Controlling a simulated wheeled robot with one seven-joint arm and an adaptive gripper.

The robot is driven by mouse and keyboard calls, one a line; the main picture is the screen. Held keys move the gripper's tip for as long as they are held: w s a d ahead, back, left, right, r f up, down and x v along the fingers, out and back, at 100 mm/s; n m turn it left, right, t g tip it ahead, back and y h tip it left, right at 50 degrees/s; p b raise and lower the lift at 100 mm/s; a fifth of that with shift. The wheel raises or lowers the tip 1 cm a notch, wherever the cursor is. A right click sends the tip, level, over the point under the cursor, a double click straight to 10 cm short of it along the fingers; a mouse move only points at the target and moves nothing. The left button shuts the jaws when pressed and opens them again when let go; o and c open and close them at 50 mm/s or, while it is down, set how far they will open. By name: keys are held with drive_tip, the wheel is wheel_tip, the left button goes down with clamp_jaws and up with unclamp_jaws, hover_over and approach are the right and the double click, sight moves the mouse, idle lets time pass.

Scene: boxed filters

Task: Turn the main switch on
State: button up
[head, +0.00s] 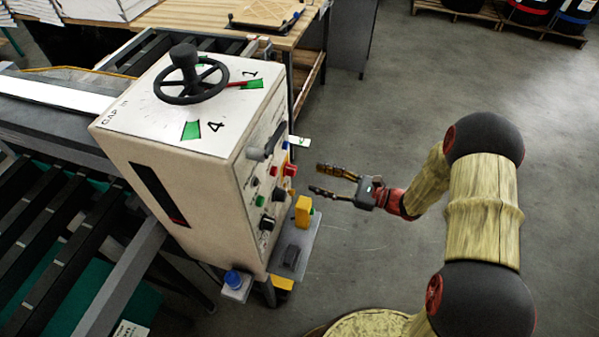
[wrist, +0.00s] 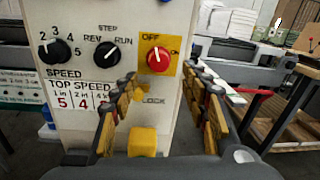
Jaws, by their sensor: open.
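The main switch (wrist: 158,60) is a red rotary knob on a yellow plate marked OFF and ON, on the control panel's front in the wrist view. Its pale pointer mark faces up, nearer the OFF label. In the head view the red knob (head: 290,169) shows on the side face of the white machine cabinet (head: 190,185). My gripper (head: 317,178) is open and empty, pointing at the panel from the right and apart from it. In the wrist view its fingers (wrist: 160,78) stand either side of the knob's lower area, with nothing between them.
Black SPEED (wrist: 54,52) and STEP (wrist: 107,54) knobs sit left of the switch. A yellow block (wrist: 142,142) stands below it; it also shows in the head view (head: 303,210). A handwheel (head: 191,80) tops the cabinet. The floor (head: 380,240) to the right is clear.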

sight(295, 172)
drive_tip(key=x, duration=0.7)
drive_tip(key=shift+a+b, duration=0.15)
drive_tip(key=shift+b, duration=0.15)
drive_tip(key=shift+c, duration=0.6)
drive_tip(key=c, duration=1)
